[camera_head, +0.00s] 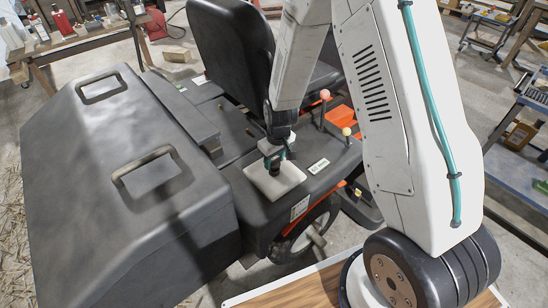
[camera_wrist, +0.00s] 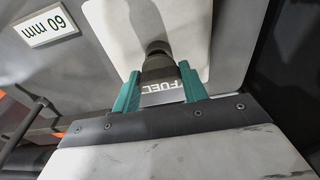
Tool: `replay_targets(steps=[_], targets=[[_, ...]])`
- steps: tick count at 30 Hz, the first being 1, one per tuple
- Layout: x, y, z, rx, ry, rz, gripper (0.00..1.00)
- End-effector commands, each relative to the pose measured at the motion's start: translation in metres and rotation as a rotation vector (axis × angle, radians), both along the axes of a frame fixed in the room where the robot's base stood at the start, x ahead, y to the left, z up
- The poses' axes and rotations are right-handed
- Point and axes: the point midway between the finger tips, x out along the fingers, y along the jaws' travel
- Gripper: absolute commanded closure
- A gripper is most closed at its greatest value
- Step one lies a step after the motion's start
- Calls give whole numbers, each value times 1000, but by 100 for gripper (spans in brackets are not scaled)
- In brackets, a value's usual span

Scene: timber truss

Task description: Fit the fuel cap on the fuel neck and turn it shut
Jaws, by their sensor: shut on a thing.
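My gripper (camera_wrist: 163,82) has teal fingers closed on a dark grey fuel cap (camera_wrist: 158,69). In the head view my gripper (camera_head: 274,157) is above a pale plate (camera_head: 290,181) on the mower's side deck. A darker rounded piece, seemingly the fuel neck (camera_wrist: 157,47), shows just beyond the cap in the wrist view, in line with it. The two look very close or touching; I cannot tell whether the cap is seated. The word FUEL (camera_wrist: 162,87) shows between the fingers. In the head view, a dark piece below the fingers reaches toward the plate.
A black ride-on machine with a seat (camera_head: 232,45) and a large grey box with handles (camera_head: 120,190) flanks the plate. Two levers with knobs (camera_head: 325,94) stand to the right. Workbenches stand behind.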

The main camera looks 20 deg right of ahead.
Motion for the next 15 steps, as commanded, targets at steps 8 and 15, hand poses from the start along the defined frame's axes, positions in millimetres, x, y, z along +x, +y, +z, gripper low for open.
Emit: replay_targets(steps=[8, 15], targets=[[0, 0, -8, 0, 0, -2, 79], [0, 0, -16, 0, 0, 0, 79]])
